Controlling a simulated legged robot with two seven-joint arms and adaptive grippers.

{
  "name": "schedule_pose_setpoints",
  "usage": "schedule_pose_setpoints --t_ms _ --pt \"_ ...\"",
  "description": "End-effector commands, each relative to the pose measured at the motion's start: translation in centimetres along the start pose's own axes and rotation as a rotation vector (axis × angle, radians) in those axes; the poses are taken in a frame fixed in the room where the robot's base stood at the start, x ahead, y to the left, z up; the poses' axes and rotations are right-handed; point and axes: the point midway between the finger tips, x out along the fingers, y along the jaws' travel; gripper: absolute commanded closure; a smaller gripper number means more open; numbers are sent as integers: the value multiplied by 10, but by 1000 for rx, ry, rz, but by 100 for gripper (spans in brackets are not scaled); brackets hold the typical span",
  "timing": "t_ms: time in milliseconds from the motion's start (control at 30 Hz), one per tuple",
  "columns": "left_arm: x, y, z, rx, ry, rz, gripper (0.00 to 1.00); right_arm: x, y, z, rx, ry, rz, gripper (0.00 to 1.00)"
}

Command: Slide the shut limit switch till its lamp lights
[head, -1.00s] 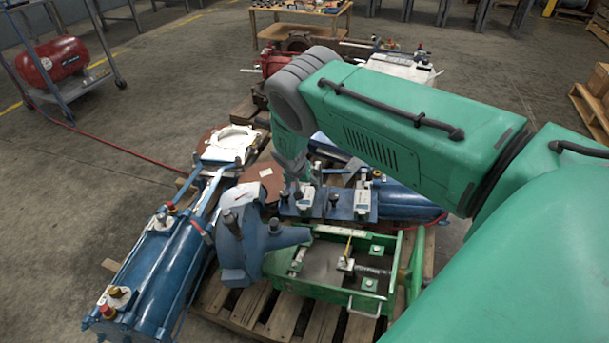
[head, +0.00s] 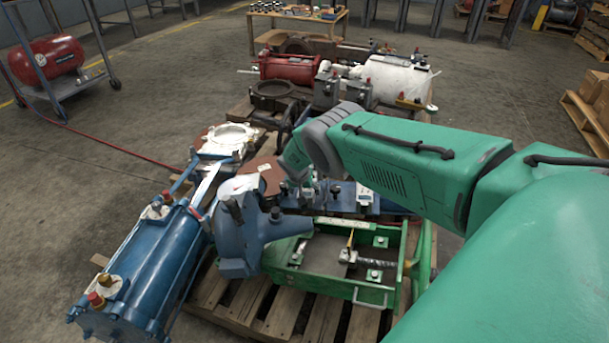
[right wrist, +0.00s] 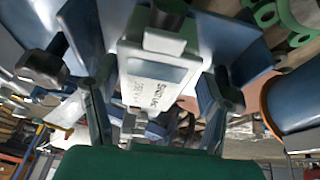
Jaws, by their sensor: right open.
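The shut limit switch (right wrist: 155,72) is a pale grey box with a printed label, on a blue plate. In the right wrist view it sits between the two fingers of my right gripper (right wrist: 157,100), which is open around it. I cannot tell whether a finger touches it. In the head view my right gripper (head: 303,190) is low over the blue plate (head: 345,205), with the switch mostly hidden there. A similar pale box (head: 364,194) stands farther right on that plate. I cannot make out a lit lamp. My left gripper is not in view.
A green tray (head: 365,294) with clamps lies in front on a wooden pallet (head: 270,305). A blue-grey casting (head: 238,250) with dark knobs stands close left of the gripper. A blue cylinder (head: 150,265) lies farther left. A red cylinder (head: 290,68) lies behind.

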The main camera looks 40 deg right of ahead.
Motion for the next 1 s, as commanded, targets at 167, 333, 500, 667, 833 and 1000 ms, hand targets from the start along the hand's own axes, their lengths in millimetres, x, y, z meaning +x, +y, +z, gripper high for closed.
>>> schedule_pose_setpoints --t_ms 167,333,500,667,833,1000 --pt "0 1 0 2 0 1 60 4 2 0 4 -5 -4 61" --pt "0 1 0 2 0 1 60 2 2 0 3 -1 1 100" --pt "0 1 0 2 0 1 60 1 5 0 2 1 5 100" --pt "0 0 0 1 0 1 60 1 6 1 2 -2 2 100" --pt "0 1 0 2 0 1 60 0 5 1 2 -3 1 36" --pt "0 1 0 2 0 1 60 0 5 1 2 -1 1 33"
